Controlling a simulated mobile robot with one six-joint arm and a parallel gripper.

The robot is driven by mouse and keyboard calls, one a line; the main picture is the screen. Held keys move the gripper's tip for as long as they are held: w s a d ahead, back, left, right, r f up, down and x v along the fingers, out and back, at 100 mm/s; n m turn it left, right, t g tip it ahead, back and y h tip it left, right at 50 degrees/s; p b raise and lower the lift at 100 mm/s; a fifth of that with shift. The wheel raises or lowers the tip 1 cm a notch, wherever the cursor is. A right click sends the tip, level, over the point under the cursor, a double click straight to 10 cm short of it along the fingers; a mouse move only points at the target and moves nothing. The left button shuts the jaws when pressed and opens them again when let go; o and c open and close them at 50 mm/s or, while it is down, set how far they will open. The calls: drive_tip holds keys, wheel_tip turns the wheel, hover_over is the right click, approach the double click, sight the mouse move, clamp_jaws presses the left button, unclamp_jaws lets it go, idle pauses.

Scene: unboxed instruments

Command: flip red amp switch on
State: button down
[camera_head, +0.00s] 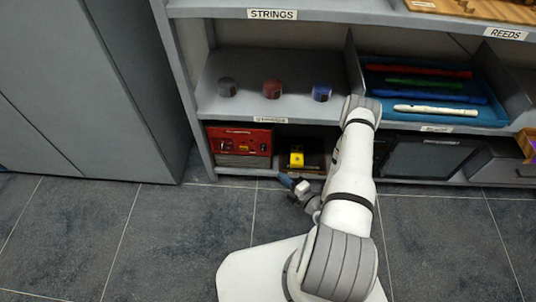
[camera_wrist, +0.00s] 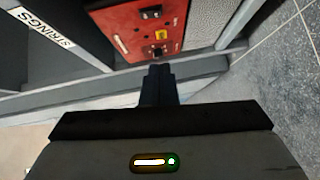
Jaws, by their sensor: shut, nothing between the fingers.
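The red amp (camera_head: 238,139) stands on the bottom shelf at its left end, with a red control panel above a grey grille. In the wrist view the amp (camera_wrist: 128,26) fills the top middle, with a black switch-like part (camera_wrist: 151,13), a yellow patch (camera_wrist: 161,34) and a small dark part near the fingertips. Which part is the switch, and its position, I cannot tell for sure. My gripper (camera_wrist: 158,70) is shut and empty, its tips close in front of the panel; contact cannot be told. In the head view my gripper (camera_head: 284,181) is low, right of the amp.
A yellow object (camera_head: 296,158) sits right of the amp on the bottom shelf. A dark amp-like box (camera_head: 428,156) is further right. Above are three small round items and a blue tray (camera_head: 488,115) of recorders. A grey cabinet (camera_head: 85,85) stands left. The floor in front is clear.

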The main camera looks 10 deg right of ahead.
idle(0.3)
drive_tip(key=b, duration=0.3)
approach(261, 150)
drive_tip(key=a, duration=0.4)
drive_tip(key=shift+w+d+f+b, duration=0.1)
drive_tip(key=shift+w+d+b, duration=0.15)
drive_tip(key=shift+w, duration=1.05)
drive_tip(key=shift+w+d+b, duration=0.2)
drive_tip(key=shift+w+d, duration=0.05)
drive_tip(key=shift+w, duration=1.05)
drive_tip(key=shift+w+d+f, duration=0.1)
drive_tip(key=shift+w, duration=0.15)
drive_tip(key=s+d+f+p, duration=0.1)
drive_tip(key=s+d+p, duration=0.1)
drive_tip(key=s, duration=1)
drive_tip(key=shift+s+d+f, duration=0.2)
drive_tip(key=shift+s+d, duration=0.2)
drive_tip(key=shift+d, duration=0.25)
